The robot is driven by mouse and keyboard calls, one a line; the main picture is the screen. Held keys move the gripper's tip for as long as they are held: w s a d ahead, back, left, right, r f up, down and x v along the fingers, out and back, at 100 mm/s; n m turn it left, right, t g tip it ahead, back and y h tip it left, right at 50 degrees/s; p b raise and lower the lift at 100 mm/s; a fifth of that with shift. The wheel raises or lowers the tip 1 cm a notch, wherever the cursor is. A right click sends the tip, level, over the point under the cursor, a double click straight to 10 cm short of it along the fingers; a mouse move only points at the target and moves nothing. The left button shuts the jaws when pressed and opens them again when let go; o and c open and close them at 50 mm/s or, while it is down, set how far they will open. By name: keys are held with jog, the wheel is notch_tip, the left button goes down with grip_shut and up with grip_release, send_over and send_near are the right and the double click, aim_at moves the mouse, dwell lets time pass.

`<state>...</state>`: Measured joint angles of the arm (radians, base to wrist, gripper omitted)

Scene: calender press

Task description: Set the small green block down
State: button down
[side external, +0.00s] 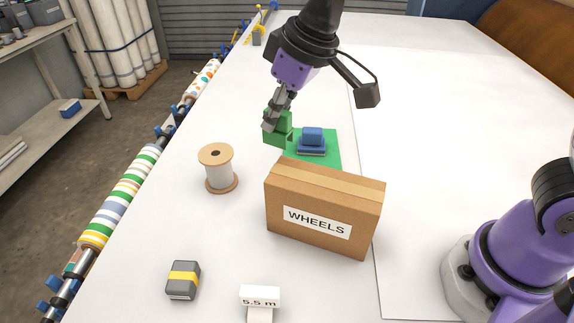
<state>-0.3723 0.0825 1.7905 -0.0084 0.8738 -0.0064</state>
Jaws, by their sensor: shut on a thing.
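My gripper (271,125) is shut on the small green block (285,122). The fingers cover part of the block's left side. The block is at the left edge of a green mat (328,150). I cannot tell whether its underside touches a surface or hangs just above it.
A cardboard box labelled WHEELS (325,205) stands just in front of the mat. A spool (217,168) stands to the left. A grey block with a yellow band (183,280) and a "5.5 m" card (259,297) lie nearer. The white table (220,245) is otherwise largely clear.

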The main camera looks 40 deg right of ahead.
jog(key=s+d+f+m+g+h, duration=0.3)
jog(key=s+d+m, duration=0.45)
jog(key=m, duration=0.85)
jog(key=s+d+f+m+g+h, duration=0.15)
jog(key=s+d+m+g, duration=0.3)
jog(key=d+m, duration=0.8)
jog(key=d+f+m, duration=0.1)
jog(key=d+f, duration=0.1)
jog(key=d+f+m, duration=0.1)
jog(key=d+f, duration=0.1)
jog(key=d, duration=0.1)
jog(key=s+d+f+m, duration=0.1)
jog(key=d+f, duration=0.1)
jog(key=d, duration=0.1)
jog(key=shift+d+h, duration=0.2)
jog(key=shift+h, duration=0.05)
jog(key=shift+d+f, duration=0.1)
jog(key=shift+f, duration=2)
jog(key=shift+f, duration=0.1)
